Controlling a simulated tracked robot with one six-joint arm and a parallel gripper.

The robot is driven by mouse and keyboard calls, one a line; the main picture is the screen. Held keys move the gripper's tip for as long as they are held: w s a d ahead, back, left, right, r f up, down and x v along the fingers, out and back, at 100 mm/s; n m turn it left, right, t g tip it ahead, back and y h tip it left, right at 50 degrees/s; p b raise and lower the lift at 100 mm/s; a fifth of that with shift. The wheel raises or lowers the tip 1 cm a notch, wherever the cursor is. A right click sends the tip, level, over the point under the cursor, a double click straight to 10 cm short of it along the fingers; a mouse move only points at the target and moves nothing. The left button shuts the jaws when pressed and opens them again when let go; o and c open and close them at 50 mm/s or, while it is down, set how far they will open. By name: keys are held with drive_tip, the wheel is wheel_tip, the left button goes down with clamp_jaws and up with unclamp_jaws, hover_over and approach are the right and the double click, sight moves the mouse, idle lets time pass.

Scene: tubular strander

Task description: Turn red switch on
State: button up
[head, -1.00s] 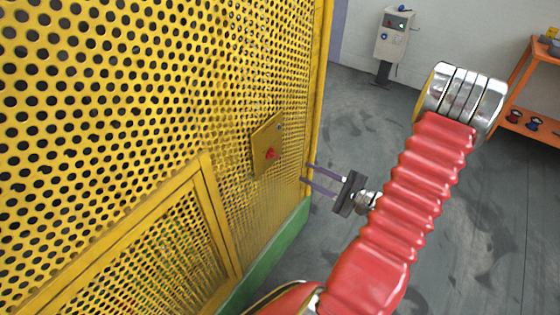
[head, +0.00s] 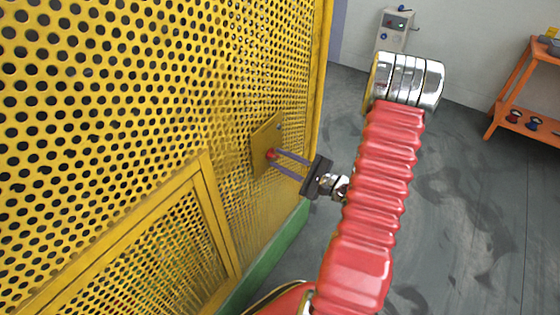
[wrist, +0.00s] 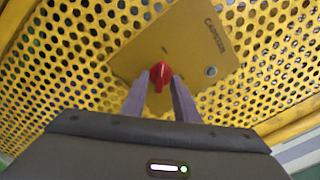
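The red switch (head: 271,154) is a small rotary knob on a yellow plate (head: 262,138) fixed to the perforated yellow panel. In the wrist view the red switch (wrist: 160,73) has an upright ridge and sits just beyond the fingertips. My gripper (head: 275,160) points at the switch from the right; in the wrist view my gripper (wrist: 158,84) has its two fingers apart, one on each side of the knob's lower part. A gap shows between the fingers. Whether the tips touch the knob cannot be told.
The perforated yellow guard (head: 120,90) fills the left side, with a green base (head: 275,255) below. A grey control box (head: 395,30) stands at the back. An orange shelf (head: 515,90) is at the far right. Grey floor is clear on the right.

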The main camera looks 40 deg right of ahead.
drive_tip(key=shift+w, duration=0.15)
drive_tip(key=shift+c, duration=0.7)
clamp_jaws()
drive_tip(key=shift+a, duration=0.1)
